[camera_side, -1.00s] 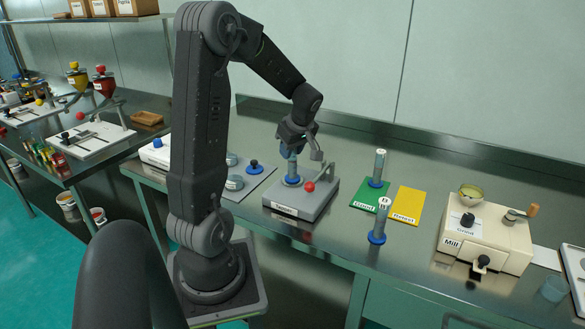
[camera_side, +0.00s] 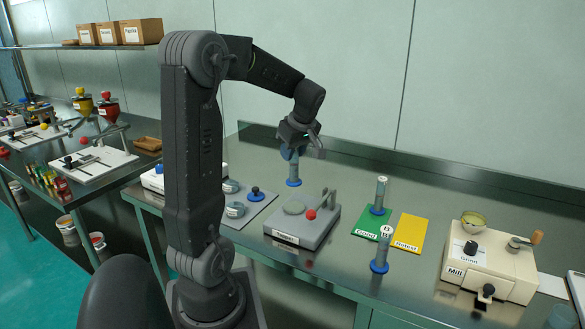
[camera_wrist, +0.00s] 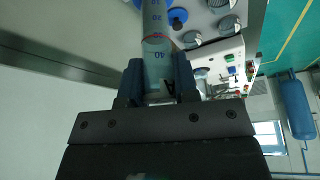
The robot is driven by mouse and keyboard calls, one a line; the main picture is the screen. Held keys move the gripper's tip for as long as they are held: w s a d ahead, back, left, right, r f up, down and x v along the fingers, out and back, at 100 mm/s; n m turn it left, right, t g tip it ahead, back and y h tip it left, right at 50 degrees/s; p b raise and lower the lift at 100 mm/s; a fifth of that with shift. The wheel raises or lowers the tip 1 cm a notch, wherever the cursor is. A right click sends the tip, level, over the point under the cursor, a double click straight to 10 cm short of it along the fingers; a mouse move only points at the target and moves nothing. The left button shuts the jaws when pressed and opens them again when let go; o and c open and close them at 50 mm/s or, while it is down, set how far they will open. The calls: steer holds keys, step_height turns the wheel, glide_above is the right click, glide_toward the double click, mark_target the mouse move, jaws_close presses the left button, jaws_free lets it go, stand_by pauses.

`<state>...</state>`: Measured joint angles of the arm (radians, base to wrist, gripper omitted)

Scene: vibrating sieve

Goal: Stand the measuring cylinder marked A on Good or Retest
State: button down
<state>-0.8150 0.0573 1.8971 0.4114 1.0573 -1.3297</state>
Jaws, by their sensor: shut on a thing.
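My gripper (camera_side: 294,145) is shut on a clear measuring cylinder (camera_side: 293,170) with a blue foot. It holds the cylinder upright, raised above and behind the grey labelled device. The green Good mat (camera_side: 367,224) and the yellow Retest mat (camera_side: 411,230) lie side by side to the right. A second cylinder (camera_side: 381,192) stands at the back of the Good mat. A third cylinder (camera_side: 383,248), marked B, stands in front of the mats.
The grey device (camera_side: 310,233) has an empty round plate (camera_side: 294,208), a red knob (camera_side: 311,215) and an upright post. The mill (camera_side: 487,262) stands at the right. The Retest mat is clear. Bare bench lies behind the device and the mats.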

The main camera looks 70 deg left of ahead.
steer(key=w+d+m+t, duration=0.2)
steer(key=w+m, duration=0.2)
steer(key=w, duration=0.7)
steer(key=shift+y, duration=0.3)
steer(key=shift+w+d+f, duration=1.2)
steer(key=shift+w+f, duration=0.4)
steer(key=shift+f, duration=0.3)
steer(key=shift+w+d+f, duration=1.25)
steer(key=shift+w+f, duration=0.35)
steer(key=shift+f, duration=0.25)
steer(key=shift+w+d+f, duration=1.2)
steer(key=shift+w+f, duration=0.4)
steer(key=shift+f, duration=0.3)
steer(key=shift+f, duration=0.2)
steer(key=c, duration=0.9)
jaws_free()
steer(key=shift+o, duration=0.2)
